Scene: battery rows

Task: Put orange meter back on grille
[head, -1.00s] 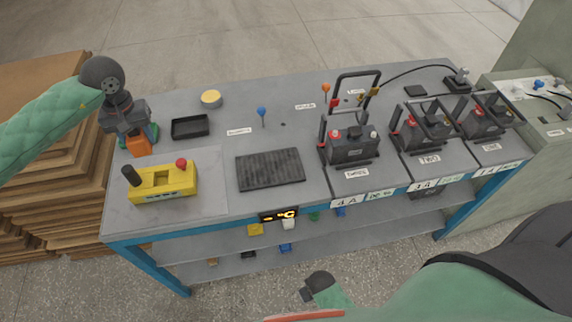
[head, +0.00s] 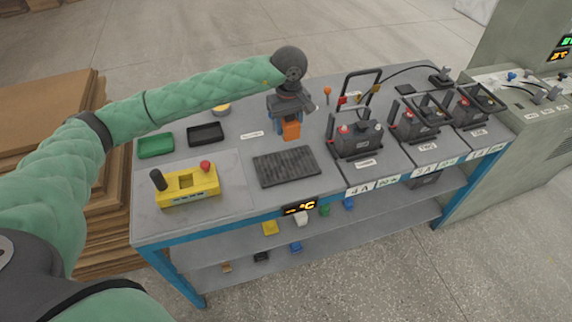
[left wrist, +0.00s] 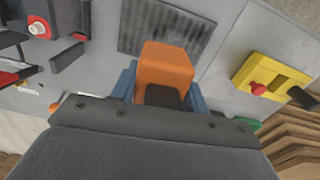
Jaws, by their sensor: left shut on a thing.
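My left gripper (head: 290,125) is shut on the orange meter (head: 291,131). It holds the meter over the table, just behind the grille (head: 287,166) in the head view. The grille is a dark ribbed rectangle lying flat and bare. In the left wrist view the orange meter (left wrist: 166,65) sits between the blue fingers, and its outer end overlaps the near edge of the grille (left wrist: 172,30). I cannot tell the exact height of the meter above the table. My right gripper is not in view.
Left of the grille is a yellow box (head: 188,187) with a red button and black knob. A green tray (head: 156,146) and a black tray (head: 206,134) lie behind it. A black battery (head: 355,138) with a tall handle stands close on the right.

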